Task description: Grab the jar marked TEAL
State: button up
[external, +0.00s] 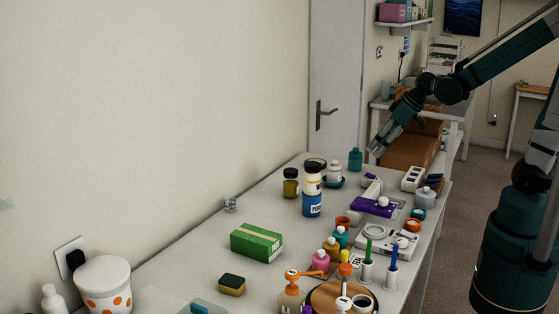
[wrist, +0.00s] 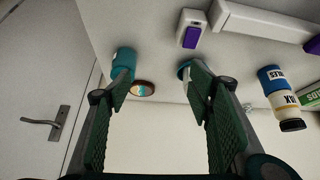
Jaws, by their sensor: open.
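A teal jar (external: 355,160) stands upright at the far end of the table, near the door. No marking on it is readable. A teal jar (wrist: 123,60) also shows in the wrist view, partly covered by the left finger. My gripper (external: 375,151) is open and empty, just to the right of the teal jar in the external view. In the wrist view my gripper (wrist: 158,78) has its fingers wide apart, with the jar by the left fingertip rather than midway between them.
A white bottle (external: 334,171) on a teal dish stands close to the jar. The near table is crowded. The wall and door (external: 337,80) border the far side.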

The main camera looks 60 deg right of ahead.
jog(key=p, duration=0.5)
send_near(365, 153)
notch_tip(365, 153, down, 3)
jog(key=w+a, duration=0.1)
jog(key=w, duration=0.1)
jog(key=shift+w+d+f+n+y+p, duration=0.3)
jog(key=shift+d+n+p, duration=0.1)
jog(key=shift+p, duration=0.15)
jog(key=shift+x, duration=1.25)
jog(key=shift+w+f, duration=0.1)
jog(key=shift+f, duration=0.05)
jog(key=shift+b+x, duration=0.5)
jog(key=shift+x, duration=1.95)
jog(key=shift+c, duration=0.6)
jog(key=c, duration=1)
